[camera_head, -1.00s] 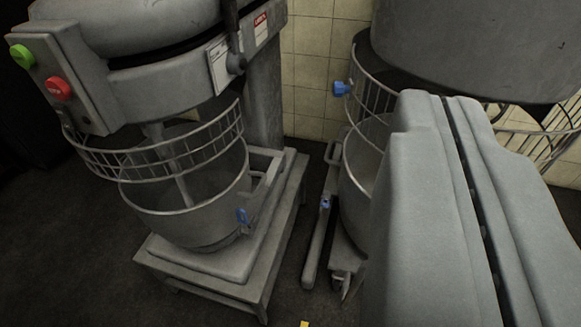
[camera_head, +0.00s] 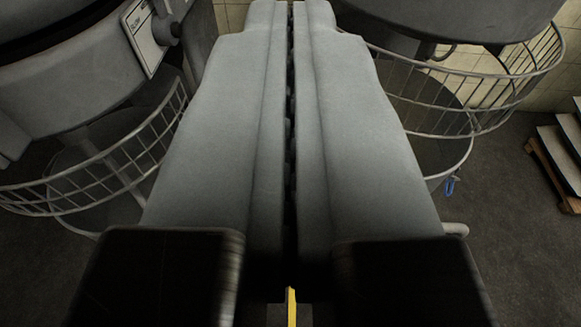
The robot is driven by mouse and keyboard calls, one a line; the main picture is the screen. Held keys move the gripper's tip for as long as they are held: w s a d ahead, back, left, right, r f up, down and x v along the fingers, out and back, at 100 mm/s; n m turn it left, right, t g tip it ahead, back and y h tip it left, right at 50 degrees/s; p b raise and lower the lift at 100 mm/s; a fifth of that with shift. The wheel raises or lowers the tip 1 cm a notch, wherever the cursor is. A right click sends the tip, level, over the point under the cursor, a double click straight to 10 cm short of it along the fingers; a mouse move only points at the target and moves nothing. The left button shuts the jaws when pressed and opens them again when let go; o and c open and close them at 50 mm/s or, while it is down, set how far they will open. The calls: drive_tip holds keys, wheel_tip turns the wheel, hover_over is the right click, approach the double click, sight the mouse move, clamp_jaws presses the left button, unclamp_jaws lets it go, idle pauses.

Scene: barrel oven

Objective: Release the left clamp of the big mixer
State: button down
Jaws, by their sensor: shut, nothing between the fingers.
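Two grey mixers show: the left one (camera_head: 60,75) at the left edge and the right one (camera_head: 455,12) at the top right. I cannot tell for certain which is the big mixer. No left clamp is visible on either mixer; my gripper covers the left side of the right mixer's bowl. My gripper (camera_head: 291,10) is shut and empty, large in the middle of the view, pointing away between the two mixers.
A wire guard (camera_head: 110,165) rings the left mixer's bowl, and another wire guard (camera_head: 490,95) rings the right one, both close beside my gripper. A wooden pallet or rack (camera_head: 558,170) stands at the far right. Dark floor (camera_head: 510,240) is clear at the lower right.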

drive_tip(key=w+a+f+n+g, duration=0.15)
drive_tip(key=w+f+g, duration=0.45)
drive_tip(key=w+f, duration=2.05)
wheel_tip(320, 180, down, 15)
drive_tip(key=w+g+h, duration=0.1)
drive_tip(key=w+g, duration=0.2)
drive_tip(key=shift+d+n, duration=0.2)
drive_tip(key=shift+n, duration=0.15)
drive_tip(key=shift+f, duration=0.2)
drive_tip(key=shift+w+d+f, duration=0.3)
drive_tip(key=shift+w+f, duration=0.35)
drive_tip(key=shift+f, duration=1.1)
drive_tip(key=shift+w+d+f, duration=0.25)
drive_tip(key=shift+w+f, duration=0.35)
drive_tip(key=shift+f, duration=1.2)
drive_tip(key=shift+w+d+f, duration=0.3)
drive_tip(key=shift+w+f, duration=0.35)
drive_tip(key=shift+f, duration=1.1)
